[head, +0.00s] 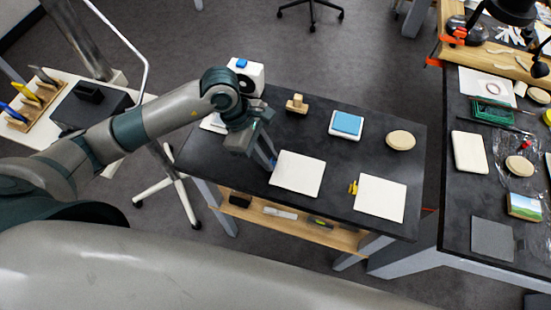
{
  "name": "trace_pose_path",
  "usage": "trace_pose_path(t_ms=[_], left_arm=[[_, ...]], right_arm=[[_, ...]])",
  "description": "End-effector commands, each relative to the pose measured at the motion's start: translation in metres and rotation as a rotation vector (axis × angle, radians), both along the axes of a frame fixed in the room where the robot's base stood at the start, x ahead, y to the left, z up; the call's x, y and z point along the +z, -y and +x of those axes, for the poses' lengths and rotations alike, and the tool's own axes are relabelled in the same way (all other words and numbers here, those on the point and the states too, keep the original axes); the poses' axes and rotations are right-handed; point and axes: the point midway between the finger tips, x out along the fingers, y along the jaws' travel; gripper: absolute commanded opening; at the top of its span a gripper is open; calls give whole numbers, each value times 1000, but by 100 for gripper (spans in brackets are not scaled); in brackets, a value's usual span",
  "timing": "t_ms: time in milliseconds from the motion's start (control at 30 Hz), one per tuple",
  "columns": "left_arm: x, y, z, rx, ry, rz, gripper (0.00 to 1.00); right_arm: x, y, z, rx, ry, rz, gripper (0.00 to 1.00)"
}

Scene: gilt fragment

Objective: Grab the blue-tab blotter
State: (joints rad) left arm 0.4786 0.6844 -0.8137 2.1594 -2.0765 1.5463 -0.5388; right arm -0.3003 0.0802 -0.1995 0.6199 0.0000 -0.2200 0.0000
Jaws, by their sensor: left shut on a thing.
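Two white square sheets lie on the dark table (345,165). The nearer-left white blotter (298,174) has its left edge at my left gripper (270,160). A bit of blue shows at the fingertips there, so this looks like the blue-tab blotter, its tab mostly hidden by the fingers. My left gripper is shut on that tab, reaching down from the upper left. The other white blotter (381,198) lies to the right, with a yellow tab (353,187) on its left edge. My right gripper is not in view.
Behind the blotters are a wooden block (297,104), a blue-topped pad (347,124) and a round wooden disc (400,140). A white device (247,75) stands at the back left. A cluttered second table (455,215) stands at the right.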

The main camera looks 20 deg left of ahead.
Motion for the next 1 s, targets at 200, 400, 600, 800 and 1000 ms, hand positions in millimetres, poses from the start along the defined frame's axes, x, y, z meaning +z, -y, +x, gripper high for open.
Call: trace_pose_path(t_ms=[200,400,600,800,1000], left_arm=[[16,0,1,-1,5,1,0],[42,13,-4,-7,5,-4,0],[66,50,-19,-8,6,-4,0],[88,83,-32,-6,4,-3,0],[101,102,-41,-3,1,-1,0]], right_arm=[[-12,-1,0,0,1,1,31],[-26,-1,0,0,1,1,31],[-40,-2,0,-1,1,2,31],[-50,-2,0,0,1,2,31],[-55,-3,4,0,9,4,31]])
